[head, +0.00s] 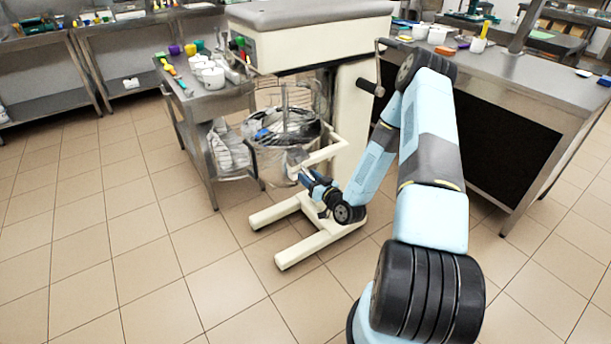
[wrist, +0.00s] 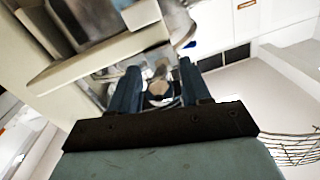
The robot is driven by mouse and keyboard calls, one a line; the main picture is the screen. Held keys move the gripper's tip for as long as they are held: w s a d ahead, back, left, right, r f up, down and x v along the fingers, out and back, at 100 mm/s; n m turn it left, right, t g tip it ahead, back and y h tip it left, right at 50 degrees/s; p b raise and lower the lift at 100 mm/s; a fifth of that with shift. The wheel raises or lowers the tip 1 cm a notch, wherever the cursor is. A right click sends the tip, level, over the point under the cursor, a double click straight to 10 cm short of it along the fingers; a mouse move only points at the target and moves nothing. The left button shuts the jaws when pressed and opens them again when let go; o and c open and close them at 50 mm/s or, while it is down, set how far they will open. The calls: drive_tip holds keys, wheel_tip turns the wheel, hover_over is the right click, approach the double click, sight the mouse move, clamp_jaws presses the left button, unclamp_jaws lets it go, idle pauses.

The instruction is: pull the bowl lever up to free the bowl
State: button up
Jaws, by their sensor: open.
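The mixer (head: 352,110) is a cream floor-standing machine. Its metal bowl (head: 268,160) hangs in a cream yoke (head: 322,152) under the head. My gripper (head: 307,177) is low beside the bowl's right side, just below the yoke arm. In the wrist view my gripper (wrist: 157,72) is open, with two dark blue fingers apart. A small rounded pale piece (wrist: 158,88) shows between them; I cannot tell whether it is the bowl lever or whether the fingers touch it. A black knob (head: 371,87) on the column's right could also be a lever; I cannot tell.
A steel table (head: 215,100) with white containers and utensils stands left of the mixer. Another steel counter (head: 520,80) stands to the right, close to my arm. The mixer's cream feet (head: 300,255) lie on the floor below my gripper. The tiled floor at left is clear.

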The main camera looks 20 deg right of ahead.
drive_tip(key=shift+x, duration=1.1)
drive_tip(key=shift+c, duration=0.2)
drive_tip(key=shift+s, duration=0.1)
clamp_jaws()
